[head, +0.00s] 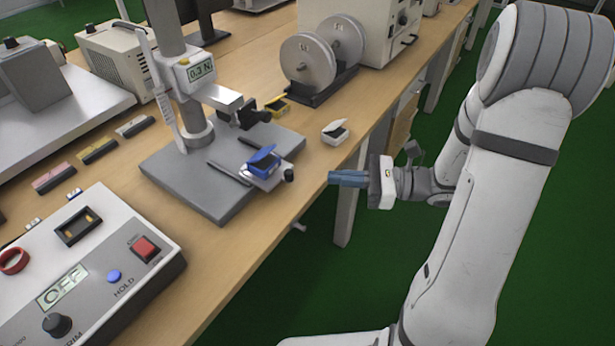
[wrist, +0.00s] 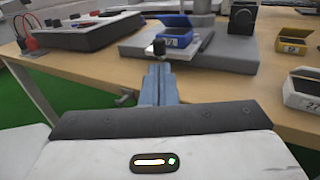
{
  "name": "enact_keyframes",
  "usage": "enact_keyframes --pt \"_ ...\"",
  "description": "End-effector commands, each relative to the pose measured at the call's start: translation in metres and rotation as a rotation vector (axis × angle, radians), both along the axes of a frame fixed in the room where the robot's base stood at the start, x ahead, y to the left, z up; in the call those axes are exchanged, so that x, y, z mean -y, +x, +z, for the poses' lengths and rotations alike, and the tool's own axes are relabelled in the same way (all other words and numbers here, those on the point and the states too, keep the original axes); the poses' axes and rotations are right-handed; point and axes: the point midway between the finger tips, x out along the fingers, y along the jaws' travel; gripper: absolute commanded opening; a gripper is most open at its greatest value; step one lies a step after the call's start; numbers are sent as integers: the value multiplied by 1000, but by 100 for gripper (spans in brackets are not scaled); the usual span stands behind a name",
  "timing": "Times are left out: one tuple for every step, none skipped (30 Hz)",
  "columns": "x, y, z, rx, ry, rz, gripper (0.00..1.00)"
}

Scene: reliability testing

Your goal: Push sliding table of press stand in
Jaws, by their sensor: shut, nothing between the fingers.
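The press stand (head: 205,172) has a grey base, a column and a gauge reading 0.3 N. Its sliding table (head: 262,179) sticks out past the base's front right edge, with a black knob (head: 289,174) at its outer end.
A control box (head: 90,265) showing OFF stands at the front left. A small white box (head: 336,132) stands on the bench right of the stand, and a reel device (head: 315,65) stands behind. Air over the green floor around my gripper is free.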

Motion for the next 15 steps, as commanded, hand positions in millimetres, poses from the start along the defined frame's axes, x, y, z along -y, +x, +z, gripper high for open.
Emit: enact_keyframes --pt "-12 1 -1 1 0 6 0" --pt "-17 2 -1 1 -1 6 0" --pt "-25 4 -1 2 -1 6 0" --pt "-30 4 -2 2 -1 5 0" --pt "-35 6 -2 2 -1 5 0" --pt "-41 7 -2 2 -1 5 0" --pt "-45 7 -2 2 0 4 0" --pt "-49 8 -2 1 -1 4 0" --pt "-53 9 -2 2 -1 3 0" --pt "-56 10 -2 2 -1 3 0" --pt "-59 10 -1 2 -2 2 0" --pt "-61 11 -1 2 -2 2 0" --pt "-63 11 -1 2 -1 1 0" --pt "-64 11 -1 1 -1 1 0" --pt "-66 12 -1 1 -1 0 0"
